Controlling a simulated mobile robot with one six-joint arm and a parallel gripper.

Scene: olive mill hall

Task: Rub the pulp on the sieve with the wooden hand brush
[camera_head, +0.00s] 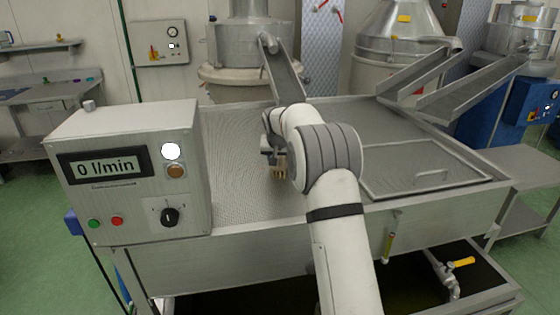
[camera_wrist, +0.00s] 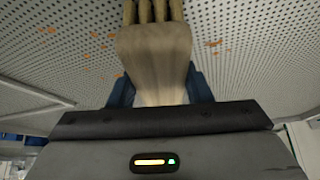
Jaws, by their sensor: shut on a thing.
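My gripper (camera_wrist: 158,92) is shut on the wooden hand brush (camera_wrist: 155,50), its blue fingers on either side of the wood. The brush's bristle tufts point to the top of the wrist view. In the head view the brush (camera_head: 279,173) shows only in part beside my arm, over the sieve (camera_head: 235,185). The sieve is a perforated metal sheet set in a steel tank. Orange-brown bits of pulp (camera_wrist: 213,43) lie on it at both sides of the brush. I cannot tell whether the bristles touch the sieve.
A control box (camera_head: 130,165) reading 0 l/min stands at the tank's left. A lid with a handle (camera_head: 425,172) covers the right part. Metal chutes (camera_head: 285,75) reach over the back edge. A yellow-handled valve (camera_head: 455,264) is low at the right.

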